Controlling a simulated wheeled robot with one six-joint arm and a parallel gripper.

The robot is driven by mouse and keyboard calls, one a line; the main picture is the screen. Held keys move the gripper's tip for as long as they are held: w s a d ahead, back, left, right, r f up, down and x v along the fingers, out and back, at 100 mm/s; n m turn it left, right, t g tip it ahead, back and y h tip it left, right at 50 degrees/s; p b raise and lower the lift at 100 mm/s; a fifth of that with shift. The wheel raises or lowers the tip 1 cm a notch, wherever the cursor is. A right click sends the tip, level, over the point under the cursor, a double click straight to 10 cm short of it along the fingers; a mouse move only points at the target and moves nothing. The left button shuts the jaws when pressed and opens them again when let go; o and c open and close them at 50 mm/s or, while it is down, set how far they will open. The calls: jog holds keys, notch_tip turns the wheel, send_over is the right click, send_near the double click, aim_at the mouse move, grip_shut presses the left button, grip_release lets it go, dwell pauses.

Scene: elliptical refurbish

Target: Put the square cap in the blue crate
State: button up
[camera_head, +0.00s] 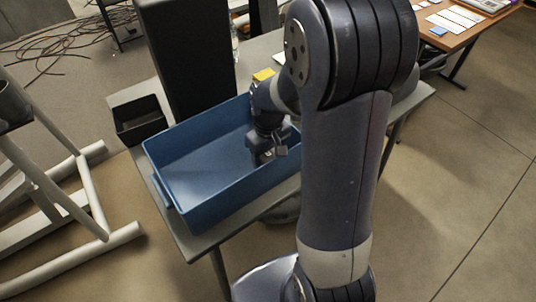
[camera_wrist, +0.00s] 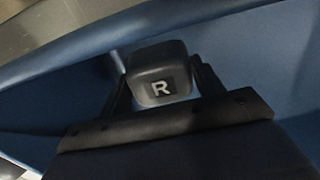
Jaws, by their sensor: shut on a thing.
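A blue crate (camera_head: 180,172) stands on a grey table in the head view. Its wall also shows in the wrist view (camera_wrist: 262,62). My gripper (camera_head: 266,155) is inside the crate's outline, at its right part. In the wrist view my gripper (camera_wrist: 162,85) is shut on the square cap (camera_wrist: 150,66), a dark grey cap with rounded corners and a white letter R. The cap also shows small at the fingertips in the head view (camera_head: 280,151). I cannot tell whether the cap touches the crate floor. The left part of the crate looks empty.
A small black bin (camera_head: 140,121) stands beside the crate on the grey table (camera_head: 190,240). A tall dark column (camera_head: 188,60) rises behind the crate. A white tubular frame (camera_head: 60,190) stands at the left.

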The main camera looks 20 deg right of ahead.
aim_at(268, 154)
jog(key=shift+f, duration=0.15)
jog(key=o, duration=1)
notch_tip(268, 154, up, 12)
jog(key=shift+r+p, duration=0.25)
jog(key=shift+p, duration=0.75)
